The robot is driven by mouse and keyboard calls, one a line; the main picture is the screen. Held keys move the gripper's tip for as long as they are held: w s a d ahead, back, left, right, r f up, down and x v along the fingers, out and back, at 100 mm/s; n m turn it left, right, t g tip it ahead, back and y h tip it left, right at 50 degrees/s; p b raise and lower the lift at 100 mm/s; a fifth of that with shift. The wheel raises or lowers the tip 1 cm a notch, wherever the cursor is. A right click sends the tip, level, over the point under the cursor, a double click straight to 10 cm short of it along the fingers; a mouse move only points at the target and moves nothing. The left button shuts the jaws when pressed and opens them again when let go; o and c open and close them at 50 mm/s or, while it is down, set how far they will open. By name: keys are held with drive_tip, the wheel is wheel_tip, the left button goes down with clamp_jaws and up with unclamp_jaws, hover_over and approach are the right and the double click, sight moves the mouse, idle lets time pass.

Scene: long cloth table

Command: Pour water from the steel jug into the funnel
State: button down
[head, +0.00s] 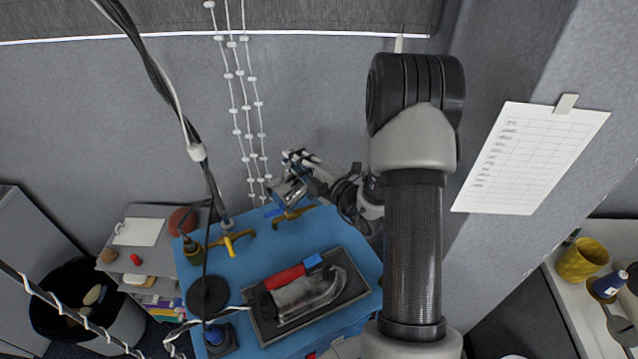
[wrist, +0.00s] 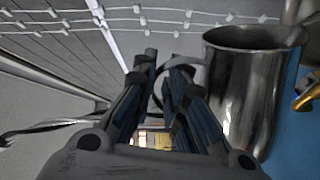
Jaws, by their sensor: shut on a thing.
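My gripper (wrist: 160,85) is shut on the handle of the steel jug (wrist: 245,88). The jug is shiny and stands out to the right of the fingers in the wrist view, with its rim at the top. In the head view the jug (head: 287,191) is at the far edge of the blue table, near a brass-coloured stand foot (head: 292,217). It looks tilted there, but I cannot tell how far. No water shows. I cannot make out the funnel in either view; it may be hidden by the jug.
A second yellow-footed stand (head: 230,241), a small bottle (head: 193,250) and a black disc (head: 207,296) are on the left. Cables hang nearby at the left.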

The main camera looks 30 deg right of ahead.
sight(284, 172)
drive_tip(key=shift+w+d+r+m+p, duration=0.1)
drive_tip(key=shift+d+r+m+p, duration=0.15)
drive_tip(key=shift+d+m+p, duration=0.25)
drive_tip(key=shift+w+d+r+m+p, duration=0.1)
drive_tip(key=shift+d+r+m+p, duration=0.15)
drive_tip(key=shift+d+p, duration=0.4)
idle(1.5)
drive_tip(key=shift+a+f, duration=0.1)
drive_tip(key=shift+a, duration=0.05)
drive_tip(key=a+n+b, duration=0.1)
drive_tip(key=a+f+n+b, duration=0.1)
drive_tip(key=a+b, duration=0.1)
drive_tip(key=s+a+f+n+b, duration=0.1)
drive_tip(key=a+b, duration=0.1)
drive_tip(key=shift+a+r, duration=0.1)
drive_tip(key=shift+a, duration=0.05)
drive_tip(key=shift+s+a+f+n+b, duration=0.15)
drive_tip(key=shift+a+f+n+b, duration=0.15)
drive_tip(key=shift+f+n+b, duration=0.5)
drive_tip(key=shift+s+a+r+b, duration=0.1)
drive_tip(key=shift+a+b, duration=0.2)
drive_tip(key=shift+b, duration=0.05)
drive_tip(key=shift+a+r+n, duration=0.15)
drive_tip(key=shift+a+n, duration=0.2)
